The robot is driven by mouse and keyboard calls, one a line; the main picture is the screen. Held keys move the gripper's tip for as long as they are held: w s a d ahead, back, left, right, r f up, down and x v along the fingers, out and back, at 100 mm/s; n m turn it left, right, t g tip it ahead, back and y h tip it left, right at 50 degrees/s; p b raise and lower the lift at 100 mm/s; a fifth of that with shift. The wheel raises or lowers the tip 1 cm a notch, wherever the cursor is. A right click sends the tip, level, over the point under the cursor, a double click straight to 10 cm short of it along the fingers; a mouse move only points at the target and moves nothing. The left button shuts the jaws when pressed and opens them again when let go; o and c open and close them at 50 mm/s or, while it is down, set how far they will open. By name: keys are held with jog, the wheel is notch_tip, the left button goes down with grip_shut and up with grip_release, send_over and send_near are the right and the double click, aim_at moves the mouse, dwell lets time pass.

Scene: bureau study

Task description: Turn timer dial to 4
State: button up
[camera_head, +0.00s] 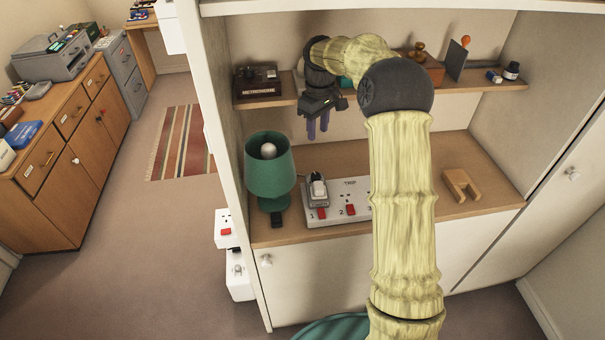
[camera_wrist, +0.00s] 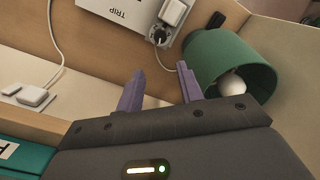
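My gripper (camera_head: 318,124) is open and empty, pointing down above the desk. Its two purple fingers stand apart in the wrist view (camera_wrist: 160,83). A white power strip (camera_head: 343,206) marked TRIP lies on the desk below it, apart from the fingers. A grey-and-white plugged unit (camera_head: 317,190) sits on the strip's left end. In the wrist view a small round black knob (camera_wrist: 158,36) shows there, beside the white block (camera_wrist: 173,11). This may be the timer dial; its numbers and setting are too small to read. My arm hides the strip's right part.
A green lamp (camera_head: 270,170) stands left of the strip. A wooden block with a notch (camera_head: 461,185) lies to the right. The shelf above holds a box marked METRONOME (camera_head: 258,83), a stamp and bottles. White socket boxes (camera_head: 238,270) hang on the cabinet's left side.

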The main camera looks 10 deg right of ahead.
aim_at(316, 174)
dwell(0.3)
notch_tip(316, 174, down, 16)
jog(key=p, duration=0.4)
jog(key=shift+f, duration=0.15)
jog(key=shift+w+f, duration=0.1)
jog(key=shift+f, duration=0.5)
jog(key=shift+s, duration=0.2)
jog(key=shift+c, duration=0.3)
jog(key=c, duration=0.7)
